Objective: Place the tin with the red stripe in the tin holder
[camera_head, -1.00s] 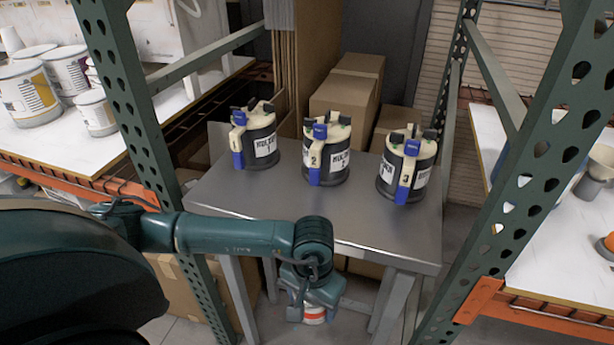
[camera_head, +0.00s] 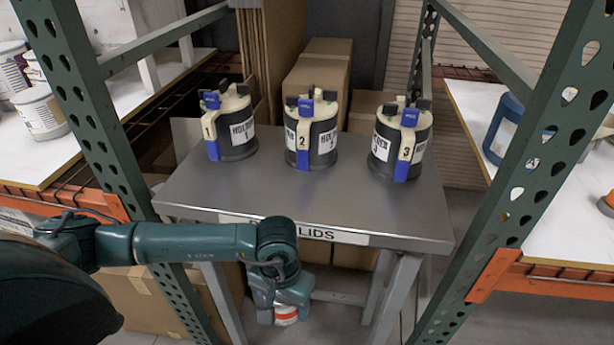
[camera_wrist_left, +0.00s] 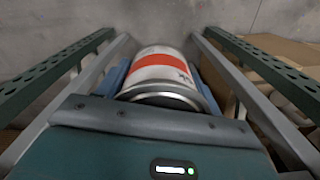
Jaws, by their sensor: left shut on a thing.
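The tin with the red stripe (camera_wrist_left: 162,72) is white with a broad red band and a metal rim. My left gripper (camera_head: 284,308) is shut on it. In the head view the tin (camera_head: 286,315) shows below the gripper, in front of the steel table and lower than its top. Three tin holders stand upright on the table: holder 1 (camera_head: 238,134) at left, holder 2 (camera_head: 318,137) in the middle, holder 3 (camera_head: 410,140) at right. Each is dark with a cream upper part and blue clamps. Their insides are hard to make out. My right gripper is not in view.
The steel table (camera_head: 300,200) has a label ending in "LIDS" on its front edge and a clear front strip. Green perforated rack posts (camera_head: 85,90) flank it, the right post (camera_head: 535,150) close by. White shelves (camera_head: 545,190) hold other containers. Cardboard boxes (camera_head: 318,80) stand behind.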

